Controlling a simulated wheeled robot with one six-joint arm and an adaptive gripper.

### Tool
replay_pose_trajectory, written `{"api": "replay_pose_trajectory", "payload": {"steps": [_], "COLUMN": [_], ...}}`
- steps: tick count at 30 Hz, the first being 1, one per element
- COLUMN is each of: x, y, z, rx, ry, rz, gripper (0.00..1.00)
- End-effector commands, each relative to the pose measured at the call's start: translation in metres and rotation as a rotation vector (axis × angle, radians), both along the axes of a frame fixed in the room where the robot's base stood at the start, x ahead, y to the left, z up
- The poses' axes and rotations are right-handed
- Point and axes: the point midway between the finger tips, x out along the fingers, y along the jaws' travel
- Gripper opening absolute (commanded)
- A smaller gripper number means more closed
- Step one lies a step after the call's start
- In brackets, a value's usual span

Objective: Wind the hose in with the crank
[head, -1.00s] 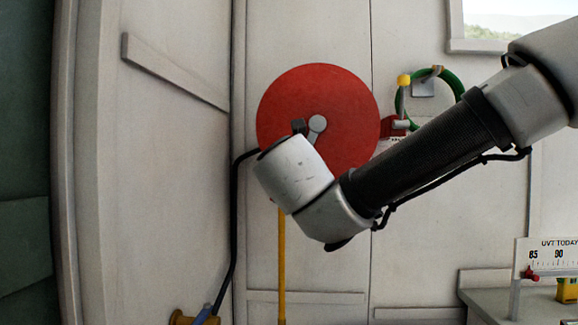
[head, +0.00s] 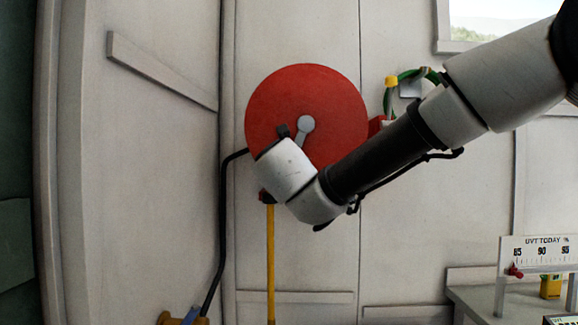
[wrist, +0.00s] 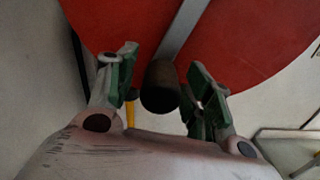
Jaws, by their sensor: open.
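A red hose reel disc (head: 335,95) is mounted on the pale wall in the head view. Its grey crank arm (head: 305,125) runs down from the hub and goes behind my wrist. In the wrist view the red disc (wrist: 245,40) fills the top, and the crank arm (wrist: 182,32) leads down to a dark round knob (wrist: 160,88). My gripper (wrist: 163,80) is open, with one green-padded finger on each side of the knob. I cannot tell whether either finger touches it. A black hose (head: 223,230) hangs from the reel's left side down the wall.
A yellow pole (head: 270,265) stands below the reel. A green coiled hose with a yellow-capped fitting (head: 391,82) hangs to the right. A bench with a UVT scale sign (head: 541,252) is at lower right. A diagonal rail (head: 160,70) crosses the left wall.

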Motion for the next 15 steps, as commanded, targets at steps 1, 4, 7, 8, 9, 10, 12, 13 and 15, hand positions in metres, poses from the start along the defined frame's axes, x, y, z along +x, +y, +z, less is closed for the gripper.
{"api": "replay_pose_trajectory", "payload": {"steps": [1, 4, 7, 8, 9, 10, 12, 13, 15], "x": [-0.0002, -0.0003, -0.0003, -0.0004, -0.0004, -0.0004, -0.0004, -0.0004, -0.0005], "y": [0.0000, 0.0000, 0.0000, 0.0000, 0.0000, 0.0000, 0.0000, 0.0000, 0.0001], "z": [0.0001, 0.0002, 0.0002, 0.0002, 0.0002, 0.0002, 0.0002, 0.0002, 0.0002], "rx": [0.000, 0.000, 0.001, 0.001, 0.001, 0.001, 0.001, 0.001, 0.002], "ry": [0.000, 0.000, 0.000, 0.000, 0.000, 0.000, 0.000, 0.000, 0.000], "rz": [0.000, 0.000, 0.000, 0.000, 0.000, 0.000, 0.000, 0.000, 0.000], "gripper": [0.51, 0.40, 0.22, 0.17, 0.09, 0.04, 0.00, 0.00, 0.00]}}
